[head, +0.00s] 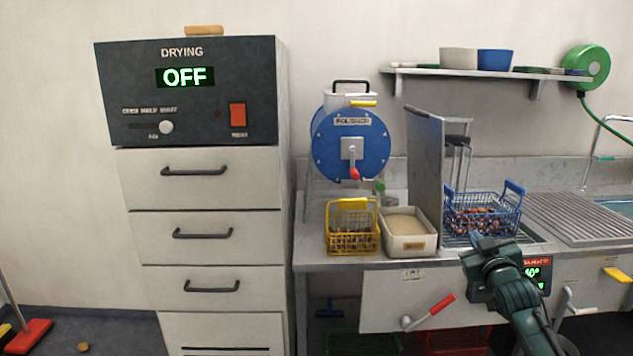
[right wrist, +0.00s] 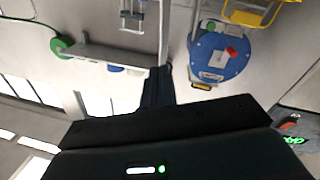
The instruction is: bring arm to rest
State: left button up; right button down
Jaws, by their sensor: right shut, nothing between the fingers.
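My right gripper (head: 476,240) is in the head view at the lower right, in front of the counter's front edge and below the blue basket. Its dark green arm comes up from the bottom edge. Its jaws are shut with nothing between them. In the right wrist view the dark fingers (right wrist: 158,86) stick out past the gripper's black body, and the room appears upside down. My left gripper and arm are not in view.
A blue wire basket (head: 510,216) of chestnuts, a white tub (head: 390,246) and a yellow basket (head: 334,240) stand on the counter (head: 312,258). The blue drum (head: 325,150) stands behind. A red-handled lever (head: 440,306) sticks out. The drying cabinet (head: 205,250) is left.

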jog(key=s+a+f+g+y, duration=0.1)
jog(key=s+a+f+g, duration=0.1)
jog(key=s+a+f, duration=0.6)
jog(key=s+a+f+g+y, duration=0.25)
jog(key=s+f, duration=0.45)
jog(key=f, duration=0.5)
jog(key=s+a+f+g, duration=0.1)
jog(key=s+a+f, duration=0.1)
jog(key=s, duration=0.6)
jog(key=s+a+f+g+y, duration=0.1)
jog(key=s+a+f, duration=0.2)
jog(key=s+a, duration=0.2)
jog(key=s+a+f+g, duration=0.1)
jog(key=s+a+f, duration=0.1)
jog(key=s, duration=0.9)
jog(key=shift+s+a+f+y, duration=0.35)
jog(key=shift+a, duration=0.5)
